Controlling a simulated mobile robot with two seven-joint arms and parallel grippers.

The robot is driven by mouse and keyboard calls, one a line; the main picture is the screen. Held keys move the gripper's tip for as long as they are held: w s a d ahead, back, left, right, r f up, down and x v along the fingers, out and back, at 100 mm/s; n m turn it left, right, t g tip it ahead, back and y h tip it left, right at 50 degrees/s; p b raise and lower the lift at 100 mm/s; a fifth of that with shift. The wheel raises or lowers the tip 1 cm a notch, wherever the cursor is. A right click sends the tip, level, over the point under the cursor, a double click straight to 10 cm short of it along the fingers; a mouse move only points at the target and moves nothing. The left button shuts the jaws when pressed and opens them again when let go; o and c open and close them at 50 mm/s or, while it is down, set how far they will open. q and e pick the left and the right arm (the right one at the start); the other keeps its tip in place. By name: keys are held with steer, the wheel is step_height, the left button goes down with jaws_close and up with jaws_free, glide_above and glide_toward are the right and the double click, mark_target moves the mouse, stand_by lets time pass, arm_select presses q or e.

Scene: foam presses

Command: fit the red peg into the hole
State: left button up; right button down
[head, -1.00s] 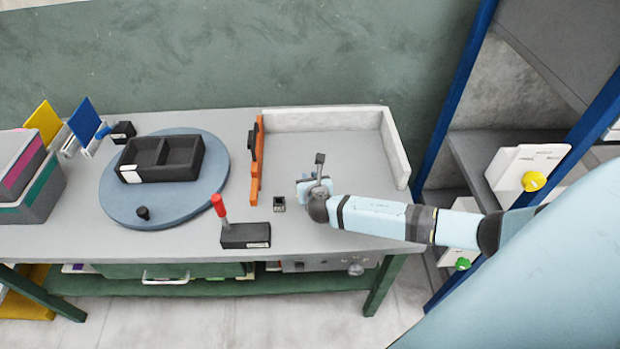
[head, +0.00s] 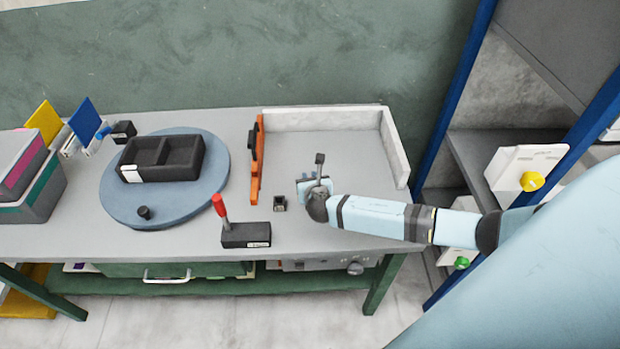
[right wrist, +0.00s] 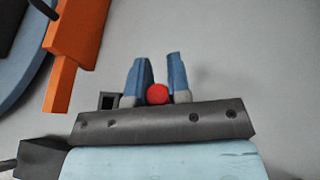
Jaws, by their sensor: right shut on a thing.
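The red peg (right wrist: 157,94) shows as a round red end between the two blue fingers of my right gripper (right wrist: 158,86) in the right wrist view. The fingers are shut on it. In the head view my right gripper (head: 309,188) is over the right part of the table, and the peg cannot be made out there. A small dark block with a square hole (head: 279,202) sits on the table just left of the gripper. It also shows in the right wrist view (right wrist: 108,101), beside the left finger. My left gripper is not in view.
An orange rail (head: 255,165) stands left of the gripper, and a white raised border (head: 320,119) runs behind and to the right. A black box with a red-handled lever (head: 245,236) is at the front edge. A blue turntable (head: 200,203) carries a black two-compartment tray (head: 190,161).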

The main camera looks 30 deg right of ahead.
stand_by(0.6)
steer(key=shift+f+b, duration=1.3)
steer(key=shift+f, duration=1.05)
steer(key=c, duration=1)
jaws_free()
steer(key=shift+s+a+r, duration=0.1)
steer(key=shift+s+r, duration=0.05)
steer(key=shift+s, duration=0.15)
steer(key=v, duration=1.3)
steer(key=shift+s+a, duration=0.1)
